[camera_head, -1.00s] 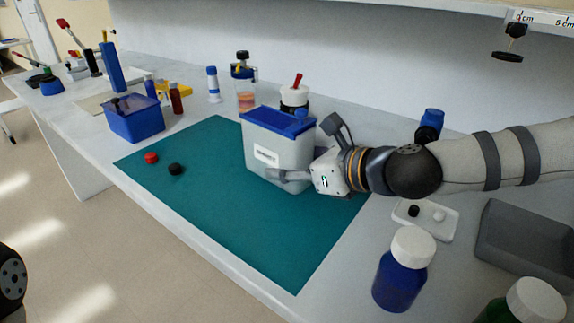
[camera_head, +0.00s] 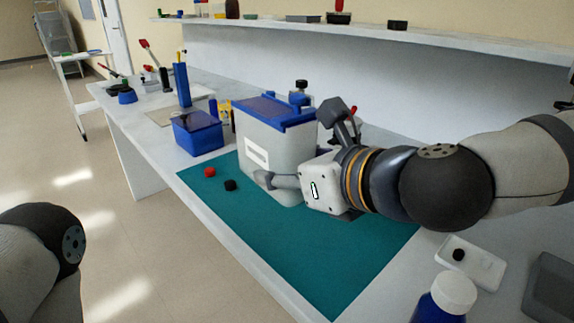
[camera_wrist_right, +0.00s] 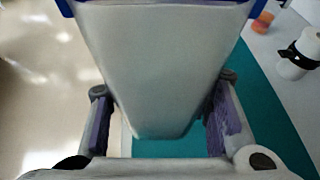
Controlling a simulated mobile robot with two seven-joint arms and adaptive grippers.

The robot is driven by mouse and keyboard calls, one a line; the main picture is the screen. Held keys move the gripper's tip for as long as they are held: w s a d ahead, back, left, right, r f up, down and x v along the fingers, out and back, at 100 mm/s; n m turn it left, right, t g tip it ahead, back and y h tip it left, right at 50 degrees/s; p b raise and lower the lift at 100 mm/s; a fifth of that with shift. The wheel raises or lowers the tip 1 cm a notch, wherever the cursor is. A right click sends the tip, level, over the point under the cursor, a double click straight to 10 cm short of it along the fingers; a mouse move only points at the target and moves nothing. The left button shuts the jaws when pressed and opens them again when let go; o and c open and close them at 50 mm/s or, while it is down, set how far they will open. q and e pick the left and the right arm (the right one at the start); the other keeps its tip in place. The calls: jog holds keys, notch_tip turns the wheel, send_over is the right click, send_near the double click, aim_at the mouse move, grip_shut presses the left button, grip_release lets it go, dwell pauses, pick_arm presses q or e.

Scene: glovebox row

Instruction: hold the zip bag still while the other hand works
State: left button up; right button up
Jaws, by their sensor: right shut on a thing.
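The zip bag (camera_head: 275,155) is pale grey and boxy, with a blue top edge and a white label on its front. It is upright or nearly so over the green mat (camera_head: 310,255). Whether its base touches the mat I cannot tell. My right gripper (camera_head: 298,146) is shut on the bag from the right side. In the right wrist view the bag (camera_wrist_right: 160,60) fills the space between the two fingers of my right gripper (camera_wrist_right: 160,118). My left arm shows only as a link at the lower left; its gripper is out of view.
A red cap (camera_head: 209,171) and a black cap (camera_head: 230,185) lie on the mat just left of the bag. A blue tub (camera_head: 197,133) stands behind them. A white-capped blue bottle (camera_head: 446,297) stands at the front right. The mat's front part is clear.

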jog(key=shift+w+d+f+b, duration=0.6)
jog(key=shift+w+d+f, duration=0.4)
jog(key=shift+d+f, duration=0.55)
jog(key=shift+w+d+f+b, duration=0.6)
jog(key=shift+w+d+f, duration=0.55)
jog(key=shift+f, duration=0.65)
jog(key=shift+w+d+f+b, duration=0.6)
jog(key=shift+w+d+f, duration=0.2)
jog(key=shift+d+f, duration=0.8)
pick_arm(q)
jog(key=s+f+g, duration=0.1)
jog(key=s+f, duration=0.3)
jog(key=shift+s+f+g, duration=0.15)
jog(key=shift+f+g, duration=0.15)
jog(key=shift+g, duration=0.1)
pick_arm(e)
jog(key=shift+w+d+f, duration=0.25)
jog(key=shift+d+f, duration=0.1)
jog(key=shift+f, duration=0.05)
pick_arm(q)
jog(key=shift+s+f+b, duration=0.2)
jog(key=shift+b, duration=0.15)
pick_arm(e)
jog(key=shift+w+d+f, duration=0.4)
jog(key=shift+d+f, duration=0.1)
jog(key=shift+d, duration=0.1)
